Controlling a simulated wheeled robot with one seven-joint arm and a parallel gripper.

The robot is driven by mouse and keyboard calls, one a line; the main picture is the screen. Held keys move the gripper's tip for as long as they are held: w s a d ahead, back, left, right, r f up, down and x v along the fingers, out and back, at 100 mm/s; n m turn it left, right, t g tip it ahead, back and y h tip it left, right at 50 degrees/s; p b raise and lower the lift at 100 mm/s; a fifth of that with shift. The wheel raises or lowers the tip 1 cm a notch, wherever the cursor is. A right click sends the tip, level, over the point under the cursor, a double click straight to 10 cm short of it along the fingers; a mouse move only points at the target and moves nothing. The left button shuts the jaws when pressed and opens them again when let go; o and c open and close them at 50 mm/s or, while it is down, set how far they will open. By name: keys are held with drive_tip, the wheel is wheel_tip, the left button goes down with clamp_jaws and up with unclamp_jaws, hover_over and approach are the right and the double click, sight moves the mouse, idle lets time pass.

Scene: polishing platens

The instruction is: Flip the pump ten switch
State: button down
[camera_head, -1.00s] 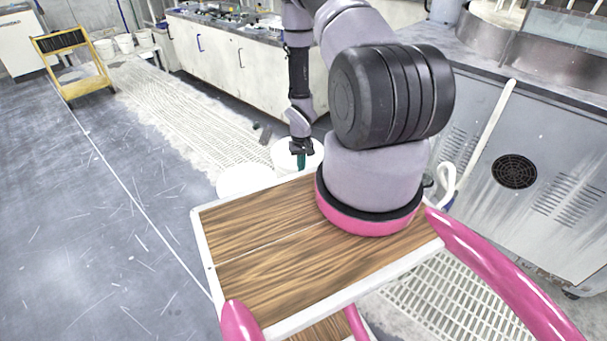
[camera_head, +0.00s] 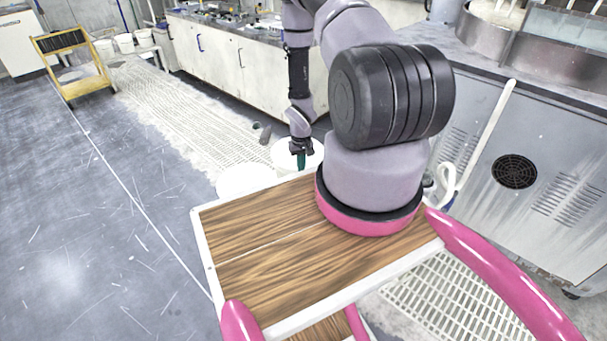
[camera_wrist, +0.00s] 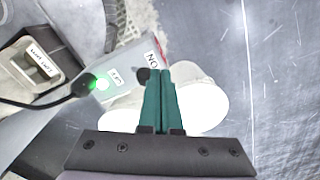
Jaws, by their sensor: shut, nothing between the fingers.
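In the wrist view a grey switch panel (camera_wrist: 128,68) carries an OFF label (camera_wrist: 115,76) and an ON label (camera_wrist: 153,62). A black switch knob (camera_wrist: 142,74) sits close to the ON label. A green light (camera_wrist: 102,84) glows near OFF. My gripper (camera_wrist: 160,72) has its teal fingers shut and empty, with the tips right beside the knob. I cannot tell whether they touch it. The fingers hide part of the panel. In the head view my gripper (camera_head: 300,160) is small, beyond the wooden top, and the switch cannot be made out.
White buckets (camera_head: 245,180) stand on the floor below my gripper. A beige box with a printed label (camera_wrist: 40,60) and a black cable (camera_wrist: 45,104) lie left of the panel. White cabinets (camera_head: 235,65) line the back.

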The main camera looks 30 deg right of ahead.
drive_tip(key=shift+f, duration=0.2)
wheel_tip(320, 180, up, 7)
idle(1.0)
drive_tip(key=shift+r, duration=0.1)
drive_tip(key=w+a+r+m+t, duration=0.1)
drive_tip(key=a+r+t, duration=0.1)
drive_tip(key=r, duration=1.6)
drive_tip(key=w+a+r+m+t, duration=0.1)
drive_tip(key=w+r, duration=0.1)
drive_tip(key=r, duration=1.6)
drive_tip(key=s+a+r+t+y, duration=0.1)
drive_tip(key=s+a+r, duration=0.4)
drive_tip(key=s+r, duration=0.6)
drive_tip(key=s+a+r+t+y, duration=0.1)
drive_tip(key=s+a+r+t, duration=0.2)
drive_tip(key=s+r, duration=0.8)
drive_tip(key=shift+s+a+r, duration=0.2)
drive_tip(key=shift+s+a, duration=0.15)
drive_tip(key=shift+a, duration=0.85)
